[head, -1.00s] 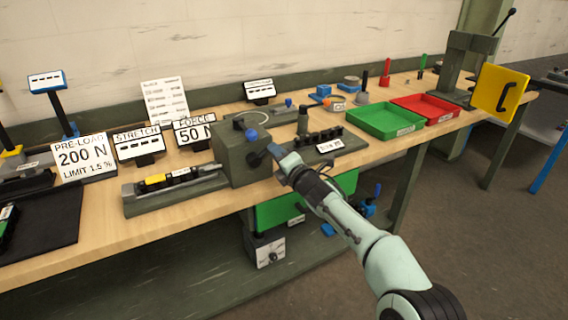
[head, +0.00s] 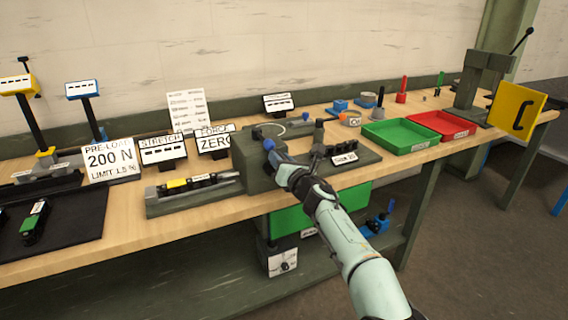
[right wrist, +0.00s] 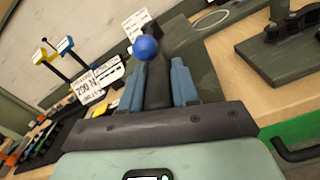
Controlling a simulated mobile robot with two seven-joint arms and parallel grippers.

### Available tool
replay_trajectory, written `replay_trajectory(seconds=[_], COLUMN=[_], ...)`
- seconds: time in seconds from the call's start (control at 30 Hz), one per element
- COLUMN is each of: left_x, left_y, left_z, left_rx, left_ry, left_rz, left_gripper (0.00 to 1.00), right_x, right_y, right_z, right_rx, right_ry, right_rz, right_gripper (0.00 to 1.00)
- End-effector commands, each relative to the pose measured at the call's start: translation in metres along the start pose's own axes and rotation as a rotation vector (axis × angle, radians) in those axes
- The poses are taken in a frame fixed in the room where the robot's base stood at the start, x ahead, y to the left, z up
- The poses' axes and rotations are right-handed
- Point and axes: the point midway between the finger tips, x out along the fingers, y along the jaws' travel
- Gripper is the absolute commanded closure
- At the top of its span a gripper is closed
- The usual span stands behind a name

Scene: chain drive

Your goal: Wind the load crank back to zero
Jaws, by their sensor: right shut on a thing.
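The load crank (right wrist: 157,80) is a dark handle on the front of a grey-green box (head: 262,172). My right gripper (right wrist: 157,88) is shut on the handle, with a blue finger on each side of it. A blue ball (right wrist: 145,47) shows just beyond the fingertips, and a blue knob shows there in the head view (head: 268,144). The crank arm is largely hidden by my gripper. The force sign (head: 214,141) reads ZERO, its last letter partly cut off. My left gripper is not in view.
A chain fixture (head: 195,190) extends left from the box. The pre-load sign (head: 110,159) reads 200 N, beside the stretch sign (head: 162,150). A dark stand (head: 345,158) is close on the right, then green (head: 400,136) and red (head: 445,125) trays.

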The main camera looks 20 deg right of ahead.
Motion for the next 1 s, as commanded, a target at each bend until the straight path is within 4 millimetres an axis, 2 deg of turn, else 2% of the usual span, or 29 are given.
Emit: replay_trajectory(seconds=[0.23, 0.7, 0.73, 0.77, 0.8, 1.0], left_x=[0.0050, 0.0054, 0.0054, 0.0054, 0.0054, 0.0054], left_y=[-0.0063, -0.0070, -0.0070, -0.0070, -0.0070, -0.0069], left_z=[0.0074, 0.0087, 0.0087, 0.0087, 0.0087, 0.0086], left_rx=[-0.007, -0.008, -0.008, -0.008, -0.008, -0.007], left_ry=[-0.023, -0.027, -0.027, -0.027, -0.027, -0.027], left_rz=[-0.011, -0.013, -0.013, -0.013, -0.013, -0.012], left_gripper=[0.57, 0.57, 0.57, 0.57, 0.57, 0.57], right_x=[0.0001, 0.0000, 0.0000, 0.0000, 0.0000, -0.0001], right_y=[0.0052, 0.0058, 0.0057, 0.0057, 0.0055, 0.0047], right_z=[-0.0004, -0.0001, -0.0001, -0.0002, -0.0003, -0.0005], right_rx=[-0.060, -0.071, -0.071, -0.071, -0.071, -0.071], right_ry=[-0.001, -0.001, -0.001, -0.001, -0.001, 0.000], right_rz=[0.004, 0.003, 0.003, 0.003, 0.003, 0.001], right_gripper=[1.00, 1.00, 0.61, 0.51, 0.45, 0.45])
